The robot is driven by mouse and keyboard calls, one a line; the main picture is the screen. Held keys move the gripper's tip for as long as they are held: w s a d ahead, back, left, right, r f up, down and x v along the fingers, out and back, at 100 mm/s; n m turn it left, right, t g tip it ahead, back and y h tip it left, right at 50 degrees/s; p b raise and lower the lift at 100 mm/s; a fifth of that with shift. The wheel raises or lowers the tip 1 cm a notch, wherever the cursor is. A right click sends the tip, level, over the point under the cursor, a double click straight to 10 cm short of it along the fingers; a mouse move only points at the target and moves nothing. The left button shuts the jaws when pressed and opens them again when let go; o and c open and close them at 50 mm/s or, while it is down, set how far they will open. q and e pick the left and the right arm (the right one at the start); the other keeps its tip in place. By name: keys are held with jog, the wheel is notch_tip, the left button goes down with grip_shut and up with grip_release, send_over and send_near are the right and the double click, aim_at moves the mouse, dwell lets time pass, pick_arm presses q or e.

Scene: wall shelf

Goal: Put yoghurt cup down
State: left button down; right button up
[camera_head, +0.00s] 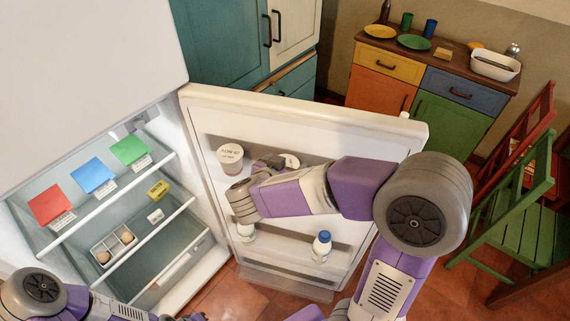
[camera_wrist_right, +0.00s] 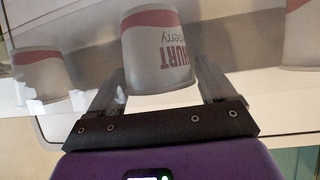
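A white yoghurt cup with a red band (camera_wrist_right: 160,55) is between the two fingers of my right gripper (camera_wrist_right: 158,72) in the right wrist view. Both fingers appear to touch its sides, and its lettering reads upside down there. In the head view my right gripper (camera_head: 268,166) is at the upper shelf of the open fridge door (camera_head: 320,112), partly hidden by my own arm. A round pale lid (camera_head: 289,160) shows just beyond it. A labelled yoghurt cup (camera_head: 230,157) stands to its left on that shelf. My left gripper is out of view; only its arm shows at lower left.
More cups (camera_wrist_right: 40,72) flank the gripper in the wrist view. A blue-capped bottle (camera_head: 321,246) and a white bottle (camera_head: 245,231) stand on the lower door shelf. A green chair (camera_head: 520,220) is at right.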

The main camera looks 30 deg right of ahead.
jog(key=shift+o, duration=1.1)
jog(key=shift+r, duration=0.3)
jog(key=p+v, duration=0.3)
jog(key=v, duration=0.9)
jog(key=shift+f, duration=0.2)
jog(key=shift+a, duration=0.1)
